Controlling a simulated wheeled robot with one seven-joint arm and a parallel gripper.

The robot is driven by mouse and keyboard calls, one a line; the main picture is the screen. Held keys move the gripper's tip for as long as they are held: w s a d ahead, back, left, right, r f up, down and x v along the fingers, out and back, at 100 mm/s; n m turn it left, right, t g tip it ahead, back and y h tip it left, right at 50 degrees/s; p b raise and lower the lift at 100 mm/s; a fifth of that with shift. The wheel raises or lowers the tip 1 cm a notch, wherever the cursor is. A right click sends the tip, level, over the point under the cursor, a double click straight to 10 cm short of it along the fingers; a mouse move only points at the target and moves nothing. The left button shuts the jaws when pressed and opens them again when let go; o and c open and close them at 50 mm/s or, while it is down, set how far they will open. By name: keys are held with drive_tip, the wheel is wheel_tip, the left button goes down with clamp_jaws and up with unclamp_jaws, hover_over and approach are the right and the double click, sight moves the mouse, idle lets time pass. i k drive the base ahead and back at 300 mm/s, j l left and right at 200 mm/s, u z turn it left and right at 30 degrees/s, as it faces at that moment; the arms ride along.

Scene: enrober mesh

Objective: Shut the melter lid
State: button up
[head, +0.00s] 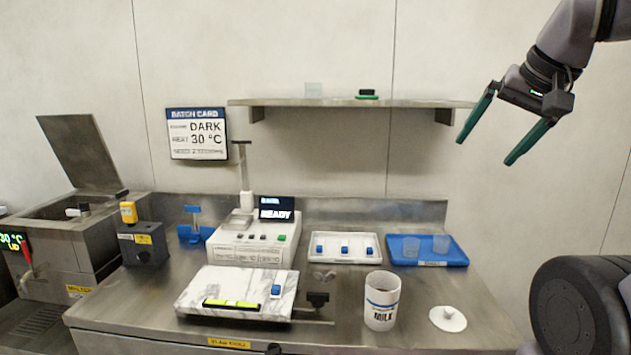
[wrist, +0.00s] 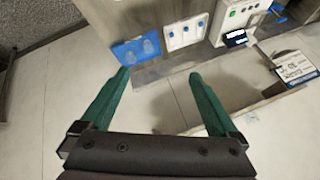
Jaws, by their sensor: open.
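The melter (head: 60,245) is a steel box at the far left of the head view, with a display reading 30 °C and a red-handled lever on its front. Its lid (head: 78,150) stands open, tilted up and back from the rear edge. A small white and dark item (head: 77,211) shows at the opening. My gripper (head: 487,152) has green fingers, spread apart and empty. It hangs in the air at the upper right, far from the melter. In the wrist view the open fingers (wrist: 162,85) hold nothing, and the melter is not seen there.
A steel bench carries a white machine (head: 252,243), a marble slab (head: 205,292), a MILK canister (head: 382,302), a white tray (head: 372,248) and a blue tray (head: 458,252). A wall shelf (head: 300,103) hangs above. A yellow-topped item (head: 128,212) stands beside the melter.

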sight(77, 141)
drive_tip(key=u, duration=1.8)
drive_tip(key=i+j+z, duration=0.15)
drive_tip(key=i+j, duration=0.3)
drive_tip(key=j, duration=0.15)
